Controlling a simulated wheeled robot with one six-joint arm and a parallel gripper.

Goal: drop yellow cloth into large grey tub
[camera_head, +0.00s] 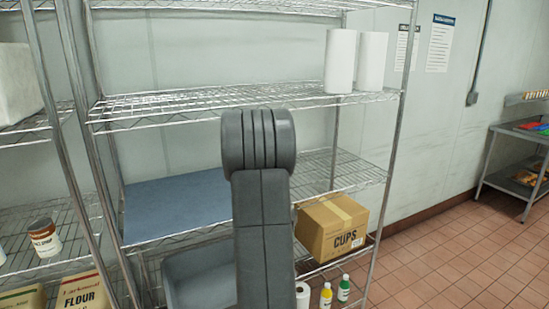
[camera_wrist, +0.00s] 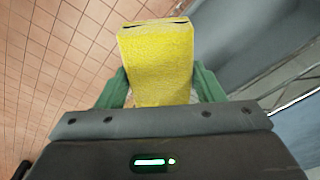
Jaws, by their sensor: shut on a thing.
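The yellow cloth (camera_wrist: 158,62) shows in the wrist view as a thick folded pad. My gripper (camera_wrist: 160,85) is shut on it, with one green finger on each side. The large grey tub (camera_head: 192,283) stands low on the wire shelving in the head view, with its right part hidden behind my arm. A smooth grey surface fills the upper right of the wrist view; I cannot tell for sure that it is the tub. The head view does not show my gripper or the cloth, and their height over the tub cannot be told.
A blue-grey mat (camera_head: 175,205) lies on the shelf above the tub. A cups box (camera_head: 332,228) stands right of my arm, with small bottles (camera_head: 343,289) below. Paper rolls (camera_head: 341,62) stand on a higher shelf. Shelf posts (camera_head: 395,125) frame the rack. Tiled floor at right is clear.

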